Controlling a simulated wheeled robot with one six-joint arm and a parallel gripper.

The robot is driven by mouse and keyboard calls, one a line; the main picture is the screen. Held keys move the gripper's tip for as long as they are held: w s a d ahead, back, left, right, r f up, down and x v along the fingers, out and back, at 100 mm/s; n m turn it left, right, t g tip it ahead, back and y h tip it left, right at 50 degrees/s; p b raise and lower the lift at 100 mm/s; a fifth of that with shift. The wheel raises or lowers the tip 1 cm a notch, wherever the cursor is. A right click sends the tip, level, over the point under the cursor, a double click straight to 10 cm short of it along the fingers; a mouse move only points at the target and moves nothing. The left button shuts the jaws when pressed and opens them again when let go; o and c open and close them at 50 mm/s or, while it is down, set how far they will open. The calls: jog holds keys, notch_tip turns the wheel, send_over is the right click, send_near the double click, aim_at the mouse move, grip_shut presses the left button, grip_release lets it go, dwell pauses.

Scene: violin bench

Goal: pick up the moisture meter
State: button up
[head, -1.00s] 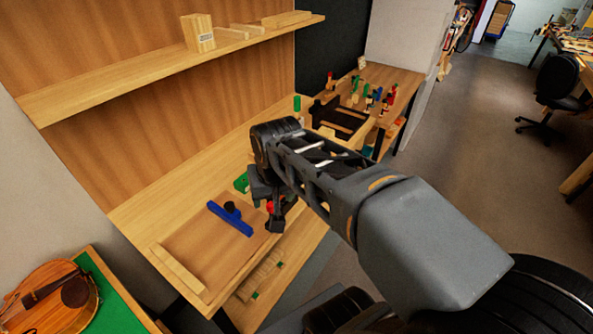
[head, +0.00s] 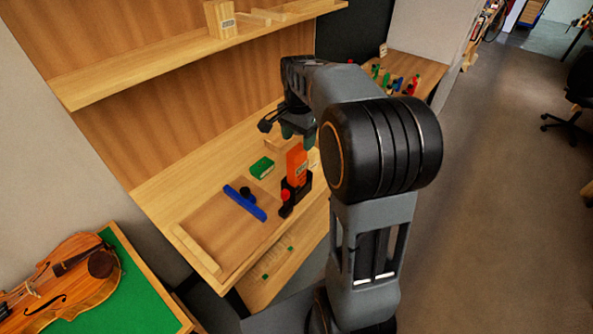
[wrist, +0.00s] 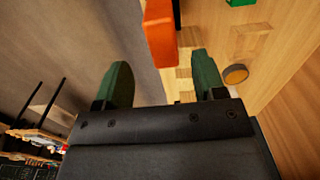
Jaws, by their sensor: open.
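An orange block-like device with a pale label, which looks like the moisture meter (head: 297,166), stands upright in a black holder (head: 287,209) on the wooden bench. Its orange body also shows in the wrist view (wrist: 160,38), just beyond the fingertips and roughly in line with the gap between them. My gripper (head: 290,131) is above the meter and slightly to its left in the head view. In the wrist view its two green fingers (wrist: 163,75) are apart with nothing between them. My arm covers part of the bench to the right of the meter.
A green box (head: 262,168) and a blue bar (head: 244,203) with a black knob lie left of the meter. A red-topped piece (head: 285,195) is beside the holder. A shelf (head: 160,72) runs above the bench. A violin (head: 75,277) lies at lower left.

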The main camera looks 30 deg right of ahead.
aim_at(297, 149)
jog(key=shift+w+a+f+p, duration=0.1)
jog(key=shift+f+p, duration=0.15)
jog(key=shift+f, duration=1.45)
jog(key=shift+a+f+p, duration=0.1)
jog(key=shift+f+p, duration=0.1)
jog(key=shift+f, duration=1.45)
jog(key=shift+c, duration=0.2)
grip_shut()
